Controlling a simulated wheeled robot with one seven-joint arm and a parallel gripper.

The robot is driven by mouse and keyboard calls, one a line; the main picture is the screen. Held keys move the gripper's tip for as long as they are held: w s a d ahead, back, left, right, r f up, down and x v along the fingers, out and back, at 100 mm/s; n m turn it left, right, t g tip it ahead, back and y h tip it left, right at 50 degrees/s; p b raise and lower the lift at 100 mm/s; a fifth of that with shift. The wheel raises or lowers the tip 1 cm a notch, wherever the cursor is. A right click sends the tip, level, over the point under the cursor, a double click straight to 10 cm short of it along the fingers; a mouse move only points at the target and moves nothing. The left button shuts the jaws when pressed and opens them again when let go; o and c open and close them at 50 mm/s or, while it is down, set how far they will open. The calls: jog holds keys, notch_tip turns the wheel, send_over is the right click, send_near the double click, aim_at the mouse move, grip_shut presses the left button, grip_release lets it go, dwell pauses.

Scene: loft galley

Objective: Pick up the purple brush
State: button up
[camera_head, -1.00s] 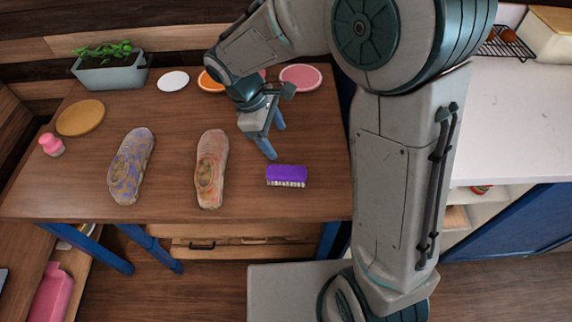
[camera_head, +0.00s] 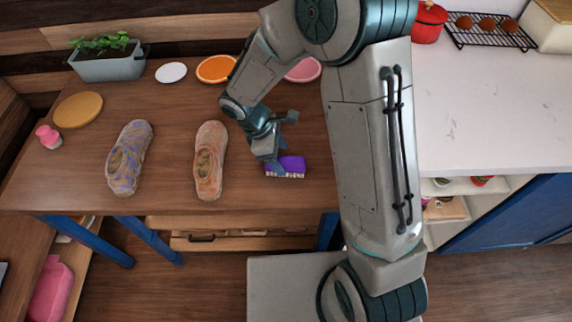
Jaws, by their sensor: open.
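The purple brush (camera_head: 292,165) lies on the wooden table near its front right part, with pale bristles along its front side. My gripper (camera_head: 278,168) points down at the left part of the brush, its blue fingers overlapping it in the picture. The gripper is open. The fingertips are partly hidden, and I cannot tell whether they touch the brush.
Two shoes, one purple-patterned (camera_head: 129,158) and one reddish (camera_head: 209,160), lie left of the brush on the table (camera_head: 165,195). An orange plate (camera_head: 216,69), a pink plate (camera_head: 303,70), a white plate (camera_head: 171,72) and a planter (camera_head: 110,66) stand at the back.

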aim_at(284, 161)
jog(key=shift+x, duration=1.8)
jog(key=shift+s+f+b, duration=0.1)
jog(key=shift+f+b, duration=0.15)
jog(key=shift+b, duration=0.05)
jog(key=c, duration=1.1)
